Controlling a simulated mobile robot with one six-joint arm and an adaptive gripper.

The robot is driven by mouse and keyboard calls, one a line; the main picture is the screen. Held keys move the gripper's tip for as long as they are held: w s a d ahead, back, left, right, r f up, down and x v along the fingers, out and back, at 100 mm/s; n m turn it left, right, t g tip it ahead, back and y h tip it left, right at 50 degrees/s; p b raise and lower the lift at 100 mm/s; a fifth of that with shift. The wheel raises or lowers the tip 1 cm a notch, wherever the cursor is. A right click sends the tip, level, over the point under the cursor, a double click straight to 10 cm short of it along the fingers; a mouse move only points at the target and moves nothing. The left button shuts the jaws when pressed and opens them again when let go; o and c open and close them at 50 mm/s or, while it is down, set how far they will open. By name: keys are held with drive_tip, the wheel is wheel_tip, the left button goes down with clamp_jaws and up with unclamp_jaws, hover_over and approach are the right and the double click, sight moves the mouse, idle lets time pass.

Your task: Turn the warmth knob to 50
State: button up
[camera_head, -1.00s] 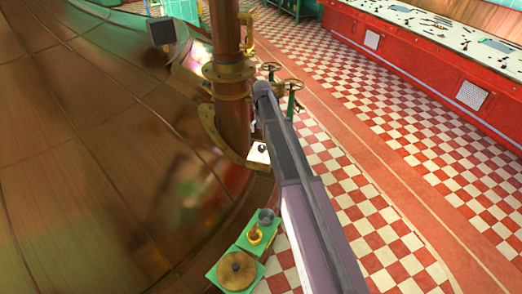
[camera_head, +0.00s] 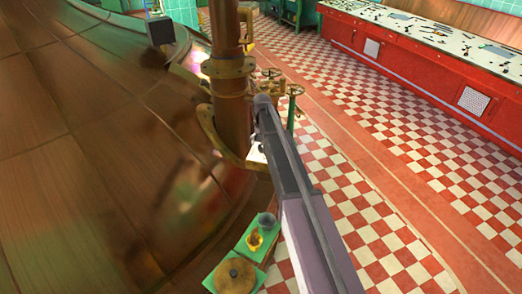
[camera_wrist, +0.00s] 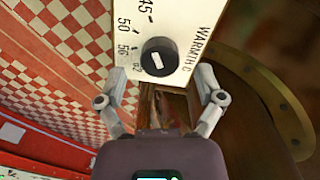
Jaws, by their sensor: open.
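The warmth knob (camera_wrist: 159,44) is a round black knob with a short white mark on its face. It sits on a white panel (camera_wrist: 186,28) lettered "WARMTH C", with 45, 50, 56 and a partly hidden number around the knob's left side. I cannot tell which number the mark points to. My gripper (camera_wrist: 160,82) is open in the wrist view, one finger on each side of the panel's near end, with the knob between and slightly beyond the fingertips. Nothing is held. In the head view a sliver of the white panel (camera_head: 254,153) shows beside my arm, which hides the knob.
A large copper kettle (camera_head: 80,150) fills the left. A copper pipe (camera_head: 229,100) with a brass collar stands behind the panel. Valve wheels (camera_head: 294,90) are just right of it. Green boxes (camera_head: 228,256) stand in front. The checkered floor (camera_head: 380,200) is open at right.

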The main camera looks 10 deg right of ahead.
drive_tip(key=shift+f+b, duration=0.65)
drive_tip(key=shift+f, duration=0.25)
drive_tip(key=c, duration=1.2)
drive_tip(key=shift+o, duration=0.3)
drive_tip(key=shift+a, duration=0.1)
